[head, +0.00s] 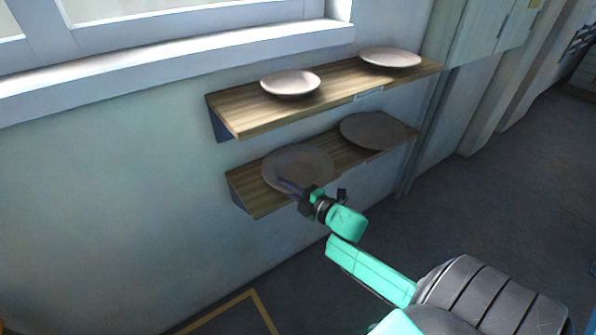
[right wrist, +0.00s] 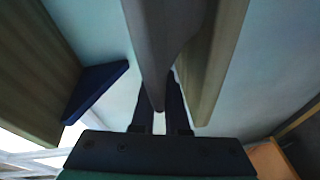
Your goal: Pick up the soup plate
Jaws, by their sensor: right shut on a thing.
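The soup plate (head: 305,160), a round grey plate with a wide rim and sunken middle, is at the left part of the lower wooden shelf. Its near rim reaches over the shelf's front edge. My right gripper (head: 289,188) is shut on this near rim. In the right wrist view the plate (right wrist: 160,45) shows edge-on between the two dark fingers of the right gripper (right wrist: 160,103). I cannot tell whether the plate still touches the shelf. My left gripper is not in view.
The lower shelf (head: 252,201) also holds a flat grey plate (head: 376,130) at right. The upper shelf (head: 235,118) is close above, with a small deep plate (head: 290,82) and a wider pale plate (head: 390,57). Open room lies in front of the shelves.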

